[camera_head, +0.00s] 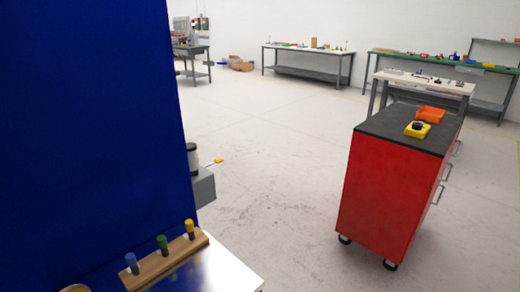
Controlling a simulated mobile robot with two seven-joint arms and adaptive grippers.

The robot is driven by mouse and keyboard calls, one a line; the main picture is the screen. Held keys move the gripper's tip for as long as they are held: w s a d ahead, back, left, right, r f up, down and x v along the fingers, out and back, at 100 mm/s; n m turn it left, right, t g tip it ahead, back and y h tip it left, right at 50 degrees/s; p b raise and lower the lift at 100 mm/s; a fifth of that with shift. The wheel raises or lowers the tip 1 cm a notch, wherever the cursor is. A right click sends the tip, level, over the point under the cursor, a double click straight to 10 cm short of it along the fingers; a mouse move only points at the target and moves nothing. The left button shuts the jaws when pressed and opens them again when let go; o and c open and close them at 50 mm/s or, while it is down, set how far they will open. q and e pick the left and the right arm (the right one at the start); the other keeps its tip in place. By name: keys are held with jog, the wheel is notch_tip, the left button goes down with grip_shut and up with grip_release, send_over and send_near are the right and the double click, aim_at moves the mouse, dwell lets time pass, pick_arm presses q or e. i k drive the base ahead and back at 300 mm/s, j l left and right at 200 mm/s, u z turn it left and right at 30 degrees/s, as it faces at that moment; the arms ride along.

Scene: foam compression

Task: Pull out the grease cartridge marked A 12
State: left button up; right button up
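I cannot make out a grease cartridge marked A 12, and no A 12 marking is readable. A white cylinder with dark bands (193,158) stands at the right edge of a blue panel, above a grey block (203,187). The panel partly hides it, and I cannot tell what it is. A small yellow piece (218,160) sticks out to its right. Neither of my grippers is in view.
The blue panel (95,120) fills the left side. Before it, a wooden rack (165,262) with blue, green and yellow handles stands on a white surface (225,272). A red cabinet (382,190) stands right. Benches (305,50) line the back. The middle floor is clear.

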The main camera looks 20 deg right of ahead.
aim_at(191, 147)
jog(key=z, duration=0.55)
jog(key=i+l+z, duration=0.15)
jog(key=l, duration=0.25)
jog(key=i+l+z, duration=0.15)
jog(key=l, duration=0.25)
jog(key=i+l+z, duration=0.2)
jog(key=l, duration=0.15)
jog(key=i+l+u, duration=0.25)
jog(key=i+l, duration=0.85)
jog(key=i, duration=0.15)
jog(key=i+u, duration=0.2)
jog(key=u, duration=0.3)
jog(key=i+u, duration=0.2)
jog(key=u, duration=0.3)
jog(key=i+u, duration=0.15)
jog(key=u, duration=0.35)
jog(key=i+l+u, duration=0.15)
jog(key=u, duration=0.35)
jog(key=i+l+u, duration=0.2)
jog(key=u, duration=0.2)
jog(key=i+l+u, duration=0.2)
jog(key=l+u, duration=0.15)
jog(key=i+l+u, duration=0.1)
jog(key=l+u, duration=0.3)
jog(key=i+l+u, duration=0.1)
jog(key=l+u, duration=0.85)
jog(key=i+l, duration=0.2)
